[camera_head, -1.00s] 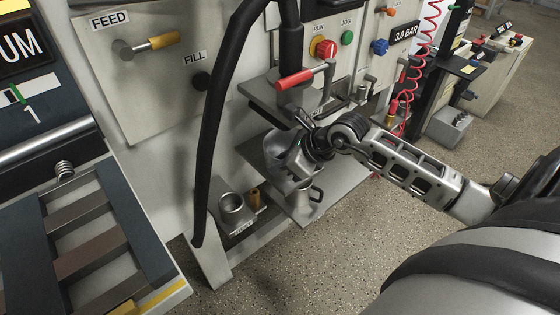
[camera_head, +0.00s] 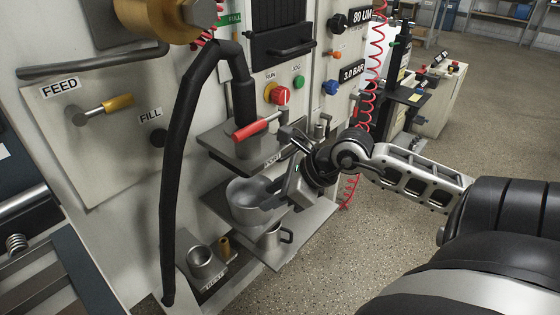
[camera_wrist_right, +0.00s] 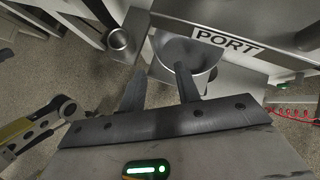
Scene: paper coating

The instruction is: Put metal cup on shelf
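My right gripper (camera_head: 284,200) is at the bowl's right side. In the right wrist view my right gripper (camera_wrist_right: 159,83) has its fingers apart with nothing clearly clamped between them. One finger overlaps the bowl (camera_wrist_right: 192,53); contact cannot be told. My left gripper is out of view.
A small open metal cup (camera_head: 200,261) stands at the lower left beside a brass cylinder (camera_head: 224,245). The port plate (camera_head: 222,143) with a red-handled lever (camera_head: 256,125) overhangs the bowl. A black hose (camera_head: 180,170) hangs at the left. Floor is clear to the right.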

